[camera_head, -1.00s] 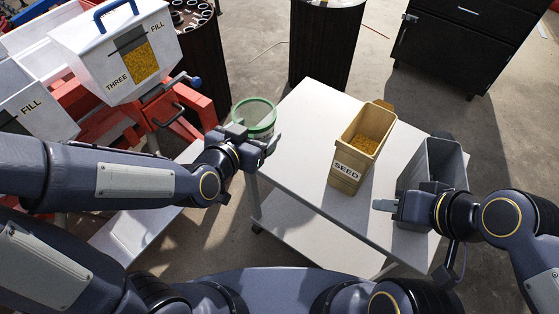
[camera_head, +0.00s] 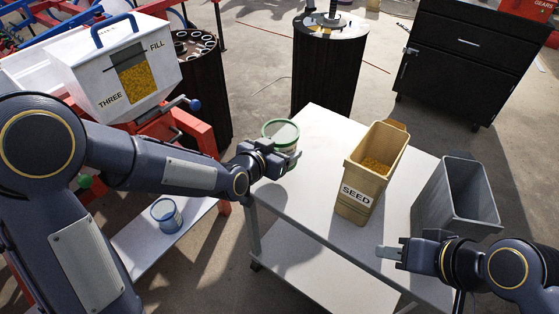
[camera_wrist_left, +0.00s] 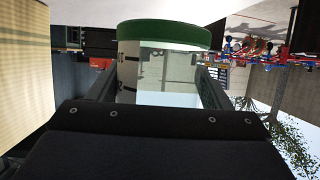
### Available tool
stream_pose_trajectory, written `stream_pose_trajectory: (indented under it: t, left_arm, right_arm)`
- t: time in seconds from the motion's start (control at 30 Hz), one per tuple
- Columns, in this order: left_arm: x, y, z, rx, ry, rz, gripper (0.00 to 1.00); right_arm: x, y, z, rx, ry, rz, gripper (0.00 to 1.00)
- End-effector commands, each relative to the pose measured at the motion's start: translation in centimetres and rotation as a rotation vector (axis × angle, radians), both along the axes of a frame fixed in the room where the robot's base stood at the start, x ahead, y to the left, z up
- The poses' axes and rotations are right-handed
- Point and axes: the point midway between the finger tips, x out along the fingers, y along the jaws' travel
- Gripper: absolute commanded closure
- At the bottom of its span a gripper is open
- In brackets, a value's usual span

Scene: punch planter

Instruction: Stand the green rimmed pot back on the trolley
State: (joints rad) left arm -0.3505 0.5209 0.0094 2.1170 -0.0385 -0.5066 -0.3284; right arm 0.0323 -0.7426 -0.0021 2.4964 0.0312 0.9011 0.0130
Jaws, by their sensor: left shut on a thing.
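The green rimmed pot (camera_head: 281,134) is pale and clear-walled, and shows at the far left corner of the white trolley (camera_head: 305,205) in the head view. My left gripper (camera_head: 279,158) is shut on it from the near left side. The pot looks upright; whether its base touches the trolley top is hidden. In the left wrist view the pot (camera_wrist_left: 168,70) sits between the two fingers, with its green rim across the top. My right gripper (camera_head: 392,252) is over the trolley's near right part, away from the pot; its finger gap is not clear.
A tan SEED bin (camera_head: 369,175) with yellow grain and a grey bin (camera_head: 457,195) stand on the trolley's right half. A blue pot (camera_head: 166,214) stands on a low white board at left. A white hopper (camera_head: 125,75) is behind it. The trolley's left half is mostly clear.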

Motion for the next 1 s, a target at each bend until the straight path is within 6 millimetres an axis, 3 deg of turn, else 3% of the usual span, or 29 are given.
stream_pose_trajectory:
  t: [0.17, 0.37, 0.77, 0.8, 0.97, 1.0]
  left_arm:
    - [0.8, -0.1, -1.0, 0.001, 0.001, 0.0, 0.59]
    - [0.8, -0.2, -3.9, 0.0, 0.002, -0.001, 0.59]
    - [0.8, -0.2, -4.4, -0.001, -0.002, 0.0, 0.59]
    - [0.8, -0.2, -4.4, -0.001, -0.001, 0.0, 0.26]
    - [0.8, -0.2, -4.3, -0.001, -0.001, 0.0, 0.06]
    - [0.8, -0.2, -4.3, -0.001, -0.001, 0.0, 0.06]
  right_arm:
    - [0.0, 0.0, -0.3, 0.0, 0.0, 0.0, 0.64]
    - [0.0, 0.0, -1.1, 0.0, 0.0, 0.0, 0.64]
    - [0.0, 0.0, -1.5, 0.0, 0.0, 0.0, 0.64]
    - [0.0, 0.0, -1.5, 0.0, 0.0, 0.0, 0.64]
    - [0.0, 0.0, -1.4, 0.0, 0.0, 0.0, 0.64]
    - [0.0, 0.0, -1.4, 0.0, 0.0, 0.0, 0.64]
